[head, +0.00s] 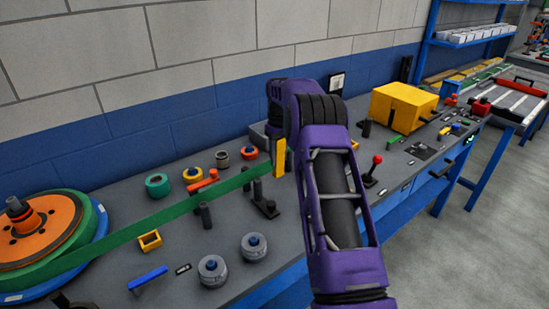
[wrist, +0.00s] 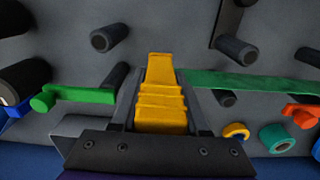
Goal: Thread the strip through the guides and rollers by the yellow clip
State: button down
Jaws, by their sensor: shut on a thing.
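The yellow clip (head: 279,157) is in my gripper (wrist: 161,92). In the wrist view the clip (wrist: 161,108) sits between the two fingers, which are shut on it. In the head view my purple arm hides most of the gripper. The green strip (head: 190,207) runs taut from the reel (head: 42,232) at the left up to the clip. In the wrist view the strip (wrist: 250,82) leaves the clip toward the right. Dark roller posts (head: 205,215) stand below the strip. More rollers (wrist: 110,38) show around the clip in the wrist view.
Small coloured rolls, such as a teal one (head: 157,185), lie behind the strip. Two grey knobs (head: 212,270) and a blue handle (head: 148,279) are in front. A yellow box (head: 403,106) and a red-knobbed lever (head: 373,168) stand to the right. A green handle (wrist: 85,96) is left of the clip in the wrist view.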

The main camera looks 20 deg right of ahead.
jog(key=shift+w+d, duration=0.25)
jog(key=shift+d, duration=0.6)
jog(key=shift+w+d, duration=0.25)
jog(key=shift+d, duration=0.6)
jog(key=shift+w+d, duration=0.25)
jog(key=shift+d, duration=0.6)
